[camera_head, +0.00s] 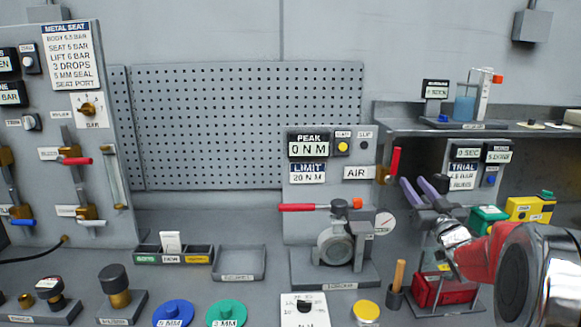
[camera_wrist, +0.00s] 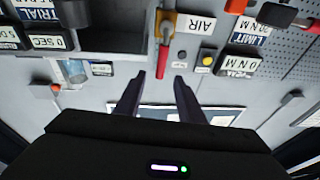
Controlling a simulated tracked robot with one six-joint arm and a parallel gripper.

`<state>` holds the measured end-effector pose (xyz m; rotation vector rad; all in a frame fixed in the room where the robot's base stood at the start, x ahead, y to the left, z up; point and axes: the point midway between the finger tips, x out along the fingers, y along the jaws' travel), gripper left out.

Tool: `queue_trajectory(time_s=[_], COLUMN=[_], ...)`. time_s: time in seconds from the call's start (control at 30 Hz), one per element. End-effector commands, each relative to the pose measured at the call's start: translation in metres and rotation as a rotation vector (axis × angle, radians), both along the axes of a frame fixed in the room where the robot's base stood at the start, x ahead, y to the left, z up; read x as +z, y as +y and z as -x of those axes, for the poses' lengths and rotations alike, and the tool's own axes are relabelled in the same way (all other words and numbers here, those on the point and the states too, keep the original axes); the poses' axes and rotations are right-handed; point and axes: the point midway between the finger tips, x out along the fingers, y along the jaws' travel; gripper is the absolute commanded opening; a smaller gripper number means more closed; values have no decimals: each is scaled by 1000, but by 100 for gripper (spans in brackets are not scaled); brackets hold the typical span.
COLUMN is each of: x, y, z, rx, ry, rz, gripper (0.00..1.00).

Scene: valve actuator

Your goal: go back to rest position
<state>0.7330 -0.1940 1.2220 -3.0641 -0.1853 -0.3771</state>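My gripper (camera_head: 412,181) is at the right in the head view, raised in front of the bench beside the AIR valve. Its two dark fingers are apart with nothing between them. In the wrist view the gripper (camera_wrist: 159,76) also shows open and empty, with the picture upside down. The AIR valve's red handle (camera_head: 395,161) stands upright just left of and above the fingers in the head view. In the wrist view this red handle (camera_wrist: 163,60) appears beyond the fingertips, and I see no contact. My red arm comes in from the lower right.
A shelf (camera_head: 480,127) stands behind the gripper. A red lever (camera_head: 312,207) lies level over the round test fixture (camera_head: 337,247). The perforated panel (camera_head: 240,120) has clear space in front.

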Motion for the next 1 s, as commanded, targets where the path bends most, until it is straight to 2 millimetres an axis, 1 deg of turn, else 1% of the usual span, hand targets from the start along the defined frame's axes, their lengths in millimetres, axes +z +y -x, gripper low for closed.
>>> queue_trajectory(time_s=[0.07, 0.2, 0.37, 0.47, 0.57, 0.77, 0.97, 1.0], x=[9, 14, 14, 11, 7, -8, -29, -34], y=[8, 17, 29, 37, 46, 66, 90, 95], z=[6, 19, 41, 58, 78, 125, 180, 192], rx=[-40, -111, -182, -218, -248, -288, -300, -299], ry=[40, 130, 237, 308, 380, 534, 696, 728], rz=[12, 27, 39, 43, 47, 52, 55, 55], gripper=[35, 35, 35, 35, 35, 35, 35, 35])
